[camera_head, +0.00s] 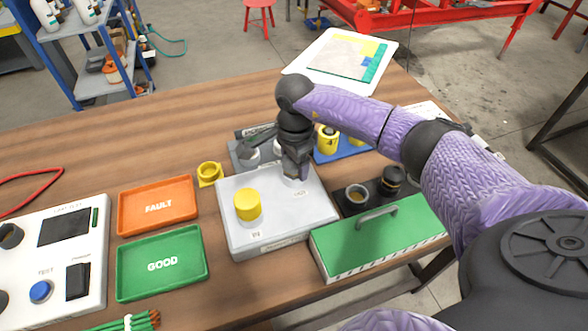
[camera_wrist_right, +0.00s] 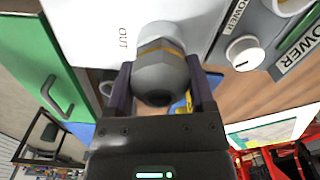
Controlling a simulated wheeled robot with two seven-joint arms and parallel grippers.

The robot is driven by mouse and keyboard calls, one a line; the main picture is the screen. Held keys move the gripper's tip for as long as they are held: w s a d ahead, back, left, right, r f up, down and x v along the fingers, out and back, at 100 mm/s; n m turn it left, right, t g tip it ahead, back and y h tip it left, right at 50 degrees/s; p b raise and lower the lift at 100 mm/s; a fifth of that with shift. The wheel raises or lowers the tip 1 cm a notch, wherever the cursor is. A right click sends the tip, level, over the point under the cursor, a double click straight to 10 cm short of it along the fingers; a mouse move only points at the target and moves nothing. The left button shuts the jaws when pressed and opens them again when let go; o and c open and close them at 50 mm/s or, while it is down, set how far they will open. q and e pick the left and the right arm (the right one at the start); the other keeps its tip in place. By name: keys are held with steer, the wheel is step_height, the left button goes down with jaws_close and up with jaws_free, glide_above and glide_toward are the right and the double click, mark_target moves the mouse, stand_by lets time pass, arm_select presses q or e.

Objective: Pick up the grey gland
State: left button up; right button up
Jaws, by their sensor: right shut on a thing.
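The grey gland (camera_wrist_right: 160,74) is a hex-sided fitting with a dark hole, seen end-on in the right wrist view. My right gripper (camera_head: 296,174) points down over the right part of the white box (camera_head: 276,239), and its two fingers close on the gland's sides. Beyond the gland, an orange-brown ring and a pale round collar (camera_wrist_right: 160,32) show against the box by the OUT label. I cannot tell whether the gland is still seated there. In the head view the gripper mostly hides the gland. My left gripper is out of view.
A yellow cap (camera_head: 247,205) stands on the box's left part. Orange FAULT (camera_head: 130,222) and green GOOD (camera_head: 126,289) trays lie left. A green-topped case (camera_head: 375,245) with a handle is right, near a black holder with round parts. Bare wood lies back left.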

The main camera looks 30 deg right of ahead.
step_height(320, 180, up, 10)
steer(key=shift+f+p, duration=0.25)
steer(key=shift+p, duration=0.85)
jaws_close()
steer(key=shift+r, duration=0.3)
